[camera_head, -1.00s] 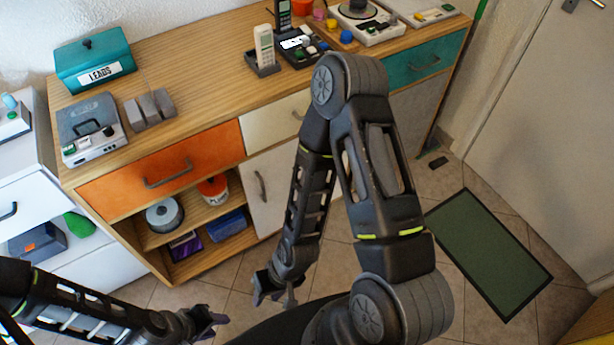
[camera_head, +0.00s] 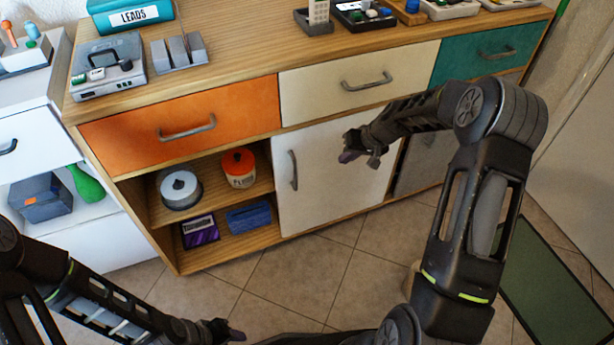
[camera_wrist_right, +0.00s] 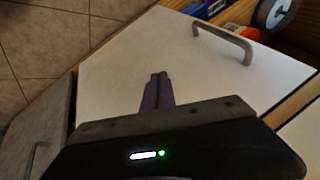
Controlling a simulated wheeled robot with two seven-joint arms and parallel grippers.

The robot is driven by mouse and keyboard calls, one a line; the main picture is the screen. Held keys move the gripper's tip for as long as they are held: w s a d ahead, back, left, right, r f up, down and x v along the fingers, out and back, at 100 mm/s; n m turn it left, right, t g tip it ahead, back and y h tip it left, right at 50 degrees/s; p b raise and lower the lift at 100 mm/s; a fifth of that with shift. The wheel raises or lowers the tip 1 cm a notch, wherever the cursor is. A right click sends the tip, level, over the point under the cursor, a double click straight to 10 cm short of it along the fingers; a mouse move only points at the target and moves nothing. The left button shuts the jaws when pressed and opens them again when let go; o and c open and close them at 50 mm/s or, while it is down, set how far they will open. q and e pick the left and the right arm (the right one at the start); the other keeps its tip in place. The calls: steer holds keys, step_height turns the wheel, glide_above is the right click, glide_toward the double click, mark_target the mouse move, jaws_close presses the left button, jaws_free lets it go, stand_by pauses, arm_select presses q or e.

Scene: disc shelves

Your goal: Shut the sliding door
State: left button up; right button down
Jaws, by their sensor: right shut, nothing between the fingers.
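The white sliding door (camera_head: 330,187) stands below the cream drawer, in the middle of the cabinet, with a grey bar handle (camera_head: 293,170) near its left edge. The compartment to its left is open. In the right wrist view the door (camera_wrist_right: 190,70) fills the middle, with its handle (camera_wrist_right: 228,42) at the upper right. My right gripper (camera_head: 348,157) is shut and empty in front of the door, right of the handle and apart from it. Whether its fingertips touch the panel I cannot tell. My left gripper (camera_head: 235,335) is low at the bottom edge; its jaws are unclear.
The open compartment holds a disc spindle (camera_head: 180,190), an orange-lidded tub (camera_head: 239,168), a purple box (camera_head: 200,230) and a blue box (camera_head: 249,217). A grey panel (camera_head: 420,163) is right of the door. The floor in front (camera_head: 300,275) is clear.

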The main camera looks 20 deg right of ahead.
arm_select(q)
steer(key=shift+f+p, duration=0.3)
steer(key=shift+p, duration=0.05)
arm_select(e)
step_height(320, 180, up, 10)
steer(key=a+n+g+y, duration=0.1)
steer(key=n+y, duration=0.2)
steer(key=n, duration=0.3)
steer(key=shift+a+y, duration=0.3)
steer(key=shift+y, duration=0.1)
steer(key=shift+w, duration=0.1)
steer(key=b, duration=0.1)
glide_toward(306, 154)
steer(key=a+f, duration=0.2)
steer(key=f, duration=0.1)
steer(key=shift+a+f, duration=0.35)
steer(key=shift+a, duration=0.05)
steer(key=a, duration=0.3)
steer(key=shift+a+r, duration=0.1)
steer(key=shift+r, duration=0.15)
arm_select(q)
steer(key=shift+f, duration=0.75)
arm_select(e)
steer(key=shift+a, duration=0.4)
arm_select(q)
steer(key=shift+b, duration=0.3)
arm_select(e)
steer(key=shift+a, duration=0.1)
